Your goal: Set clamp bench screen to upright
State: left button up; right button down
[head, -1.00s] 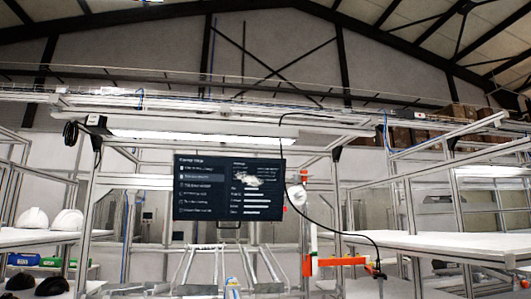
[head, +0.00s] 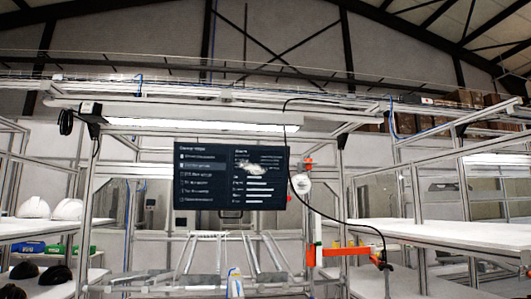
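The clamp bench screen (head: 228,179) is a dark flat panel with a list on its left and a small picture with text lines on its right. It hangs at the middle of the bench frame, below the long white lamp. Its face is towards me and its top edge slopes slightly in the picture. I cannot tell whether it leans forward or back. Neither of my grippers shows in the head view.
The clamp bench frame (head: 92,200) surrounds the screen. An orange and red clamp fixture (head: 330,251) with a black cable stands right of it. White helmet shells (head: 67,208) sit on a shelf at the left. A white table (head: 440,231) is at the right.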

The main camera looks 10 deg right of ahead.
aim_at(207, 176)
jog(key=i+l+u, duration=0.1)
jog(key=i, duration=0.4)
jog(key=i+l+u, duration=0.1)
jog(key=i+l, duration=0.15)
jog(key=i, duration=0.25)
jog(key=i+l+u, duration=0.1)
jog(key=i, duration=0.4)
jog(key=i+l+u, duration=0.1)
jog(key=i+l, duration=0.3)
jog(key=i+l+u, duration=0.1)
jog(key=i+l, duration=0.2)
jog(key=i, duration=0.2)
